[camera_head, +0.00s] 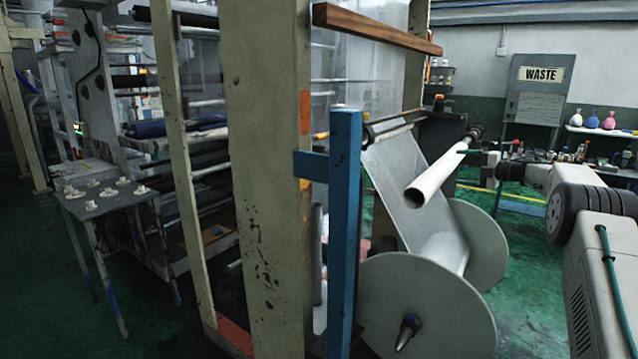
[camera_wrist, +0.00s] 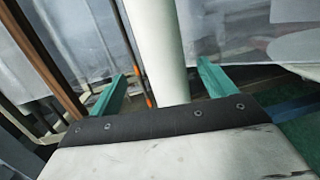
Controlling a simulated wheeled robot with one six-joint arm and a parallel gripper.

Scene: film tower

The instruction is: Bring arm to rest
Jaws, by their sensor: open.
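My gripper (camera_wrist: 162,69) has its two teal fingers spread apart in the wrist view. A white tube (camera_wrist: 155,35) shows in the gap between them, with no finger visibly pressed on it. I cannot tell how deep it lies between the fingers. In the head view the tube (camera_head: 434,176) slants out from the film machine, its open end toward me. A teal finger of my gripper (camera_head: 466,151) is close beside its far part. My white arm reaches in from the right edge.
A blue post (camera_head: 345,230) and beige frame (camera_head: 265,170) stand left of the tube. A large film reel (camera_head: 425,310) is below it. A small table (camera_head: 105,200) with several white pieces stands left.

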